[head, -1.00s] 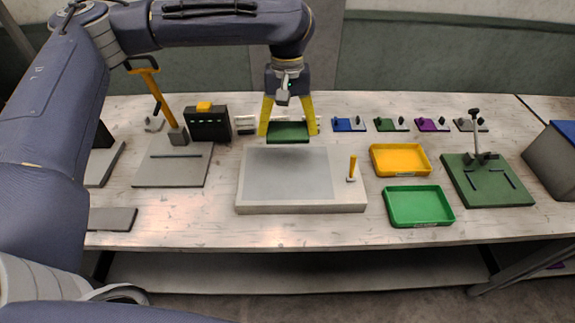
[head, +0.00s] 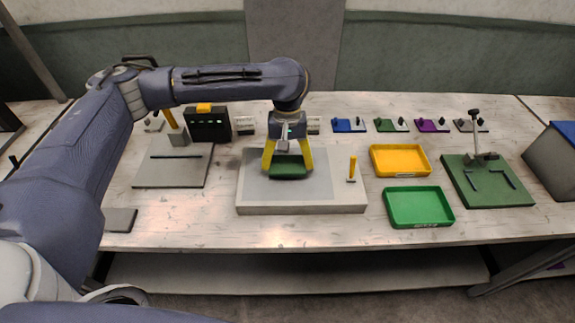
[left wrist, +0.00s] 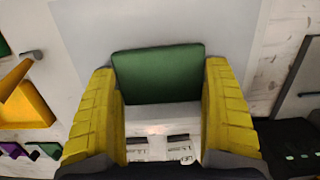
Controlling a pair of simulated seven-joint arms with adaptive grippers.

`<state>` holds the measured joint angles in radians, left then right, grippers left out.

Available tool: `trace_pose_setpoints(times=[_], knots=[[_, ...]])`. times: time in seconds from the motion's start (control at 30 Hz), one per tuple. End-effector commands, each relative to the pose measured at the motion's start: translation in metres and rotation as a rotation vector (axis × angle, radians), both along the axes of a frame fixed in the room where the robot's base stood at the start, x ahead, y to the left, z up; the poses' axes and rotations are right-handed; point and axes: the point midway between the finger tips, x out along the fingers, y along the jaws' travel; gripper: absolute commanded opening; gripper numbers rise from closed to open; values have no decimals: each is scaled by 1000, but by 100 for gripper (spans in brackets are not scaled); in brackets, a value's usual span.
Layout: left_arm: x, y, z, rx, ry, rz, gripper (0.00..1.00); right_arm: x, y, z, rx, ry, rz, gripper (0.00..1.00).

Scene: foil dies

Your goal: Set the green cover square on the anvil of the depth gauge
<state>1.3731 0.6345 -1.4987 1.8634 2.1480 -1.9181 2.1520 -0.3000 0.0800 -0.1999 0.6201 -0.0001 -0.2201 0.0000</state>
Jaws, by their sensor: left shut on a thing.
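The green cover (head: 289,168) is a flat dark green piece. My left gripper (head: 287,171) is shut on it, with a yellow finger at each side. The left wrist view shows the cover (left wrist: 158,73) between the fingers (left wrist: 160,68), lying roughly level. The cover is over the left half of the grey plate (head: 330,205); the gap beneath it cannot be judged. A green-based stand with an upright post (head: 487,180), which looks like the depth gauge, is at the far right, away from the gripper. My right gripper is not in view.
A yellow tray (head: 400,174) and a green tray (head: 386,212) lie between the plate and the stand. A small yellow handle (head: 352,168) stands upright on the plate's right. Several small coloured pieces line the back. A black box (head: 208,125) is at back left.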

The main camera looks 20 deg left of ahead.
Motion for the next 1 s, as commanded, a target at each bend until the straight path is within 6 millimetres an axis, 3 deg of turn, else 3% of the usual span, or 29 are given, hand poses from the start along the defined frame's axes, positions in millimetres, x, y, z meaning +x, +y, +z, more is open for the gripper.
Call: trace_pose_setpoints(times=[0.2, 0.63, 0.67, 0.7, 0.77, 1.0], knots=[[0, 0, -15, -1, 0, 0, 49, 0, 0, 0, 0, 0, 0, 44], [0, 0, -19, 0, -1, 0, 49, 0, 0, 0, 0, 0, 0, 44], [0, 0, -19, 0, -1, -1, 88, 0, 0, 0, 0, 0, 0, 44], [0, 0, -18, 0, -1, -1, 93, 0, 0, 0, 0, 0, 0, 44], [0, 0, -18, 0, -1, -1, 100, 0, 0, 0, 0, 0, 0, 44], [0, 0, -18, 0, -1, -1, 100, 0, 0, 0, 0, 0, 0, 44]])
